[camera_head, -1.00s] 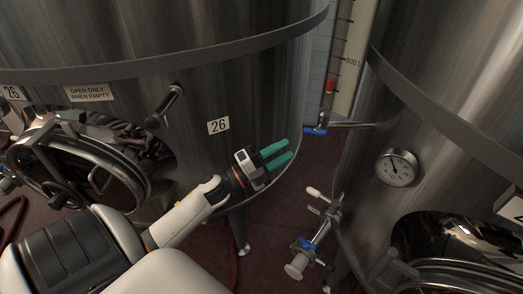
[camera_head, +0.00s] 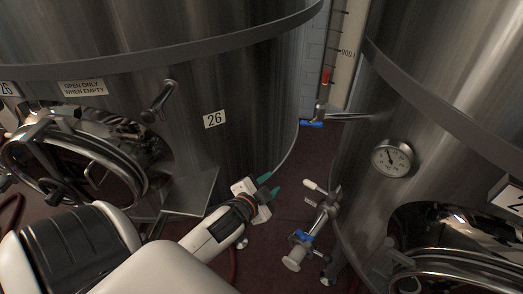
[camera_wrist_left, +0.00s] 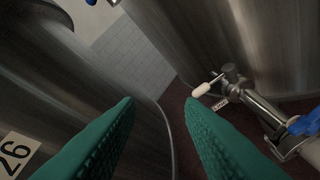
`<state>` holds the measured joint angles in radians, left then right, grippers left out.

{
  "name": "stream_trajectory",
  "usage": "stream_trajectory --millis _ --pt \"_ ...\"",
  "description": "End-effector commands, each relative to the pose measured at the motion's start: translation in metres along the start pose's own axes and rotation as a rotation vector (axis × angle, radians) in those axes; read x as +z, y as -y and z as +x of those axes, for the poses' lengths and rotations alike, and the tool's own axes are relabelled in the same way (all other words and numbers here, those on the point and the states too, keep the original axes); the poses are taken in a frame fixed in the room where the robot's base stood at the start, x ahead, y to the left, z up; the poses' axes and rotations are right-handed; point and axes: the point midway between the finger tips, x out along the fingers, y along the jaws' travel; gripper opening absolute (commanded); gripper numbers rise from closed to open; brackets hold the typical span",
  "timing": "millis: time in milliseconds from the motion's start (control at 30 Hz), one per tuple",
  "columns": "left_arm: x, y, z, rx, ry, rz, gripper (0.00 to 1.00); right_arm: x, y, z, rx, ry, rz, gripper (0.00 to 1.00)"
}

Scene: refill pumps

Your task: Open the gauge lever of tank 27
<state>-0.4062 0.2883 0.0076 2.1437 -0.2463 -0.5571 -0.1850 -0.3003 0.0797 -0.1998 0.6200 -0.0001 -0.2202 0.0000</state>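Tank 27 is most likely the steel tank (camera_head: 440,100) on the right; its number plate (camera_head: 512,196) is cut off after a "2". A blue lever (camera_head: 312,123) sits on the pipe below the level gauge (camera_head: 343,60), between the two tanks. A blue piece (camera_wrist_left: 91,2) at the top edge of the left wrist view may be this lever. My left gripper (camera_head: 270,184) is below and left of the lever, apart from it. Its green fingers (camera_wrist_left: 160,105) are spread with nothing between them. My right gripper is not in view.
Tank 26 (camera_head: 215,118) stands on the left, close to my left arm. A valve with a white-tipped lever (camera_head: 314,187) and a blue handle (camera_head: 303,236) juts from the right tank. It also shows in the left wrist view (camera_wrist_left: 201,90). A dial (camera_head: 391,158) is on that tank.

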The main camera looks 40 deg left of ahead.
Motion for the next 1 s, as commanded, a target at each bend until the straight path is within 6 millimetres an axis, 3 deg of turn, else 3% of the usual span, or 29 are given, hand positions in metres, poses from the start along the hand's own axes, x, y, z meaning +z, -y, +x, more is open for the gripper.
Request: stream_trajectory --millis 200,500,1000 --pt "-0.018 0.033 -0.025 -0.104 -0.180 -0.130 0.35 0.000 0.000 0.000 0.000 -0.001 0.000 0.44" --pt "-0.035 0.067 -0.052 -0.212 -0.355 -0.235 0.35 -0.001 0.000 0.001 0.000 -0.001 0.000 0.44" --pt "-0.039 0.076 -0.061 -0.241 -0.403 -0.261 0.35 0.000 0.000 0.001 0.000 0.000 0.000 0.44"
